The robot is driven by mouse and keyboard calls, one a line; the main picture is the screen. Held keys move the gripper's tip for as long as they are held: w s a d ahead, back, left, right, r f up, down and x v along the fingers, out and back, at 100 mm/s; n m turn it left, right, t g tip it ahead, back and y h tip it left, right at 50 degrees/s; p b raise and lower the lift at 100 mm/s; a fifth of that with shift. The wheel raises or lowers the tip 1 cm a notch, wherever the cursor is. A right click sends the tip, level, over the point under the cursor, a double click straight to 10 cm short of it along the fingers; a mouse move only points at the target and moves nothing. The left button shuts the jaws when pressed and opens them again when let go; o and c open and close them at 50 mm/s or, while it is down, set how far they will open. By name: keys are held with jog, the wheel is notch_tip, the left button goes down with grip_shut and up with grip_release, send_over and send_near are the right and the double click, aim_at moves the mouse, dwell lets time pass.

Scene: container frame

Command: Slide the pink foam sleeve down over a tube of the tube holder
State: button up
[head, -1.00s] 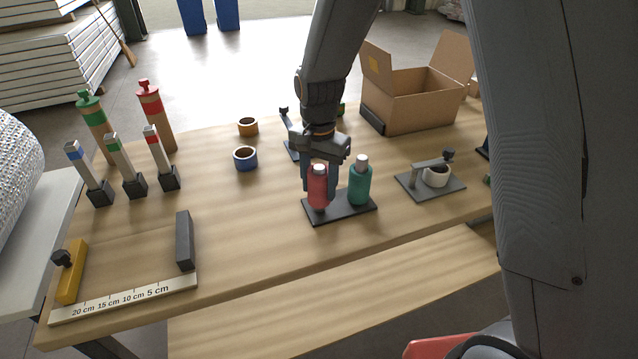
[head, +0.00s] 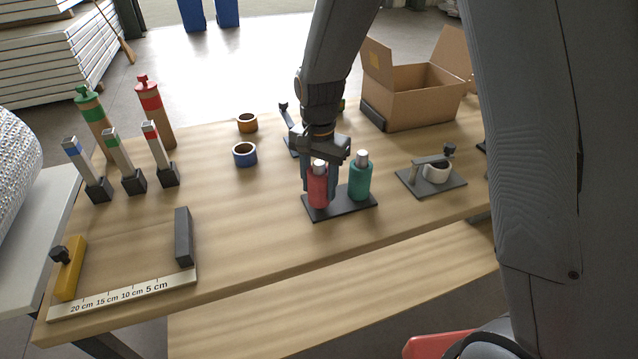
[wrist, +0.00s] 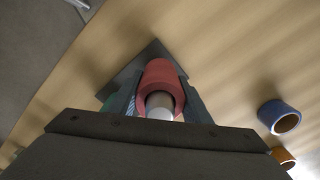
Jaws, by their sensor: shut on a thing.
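The pink foam sleeve (head: 318,189) is around the left tube of the tube holder (head: 345,207), upright and low near the dark base plate. The tube's pale top (head: 319,167) sticks out above it. My gripper (head: 319,184) is shut on the sleeve from above, a finger on each side. In the wrist view, the sleeve (wrist: 160,72) lies between my fingers, with the pale tube end inside its ring. Whether its lower edge touches the plate is hard to tell. A teal sleeve (head: 360,182) is around the other tube, close on the right.
A blue tape roll (head: 245,154) and an orange one (head: 247,122) lie to the left. A stand with a white roll (head: 437,172) is to the right, and an open cardboard box (head: 415,100) is behind.

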aim_at(319, 163)
jog(key=shift+f, duration=0.55)
jog(key=o, duration=1.1)
jog(key=shift+o, duration=0.4)
jog(key=o, duration=0.5)
jog(key=shift+c, duration=0.2)
jog(key=shift+r, duration=0.1)
jog(key=shift+r+p, duration=2.55)
jog(key=shift+r, duration=0.9)
jog(key=shift+f, duration=0.1)
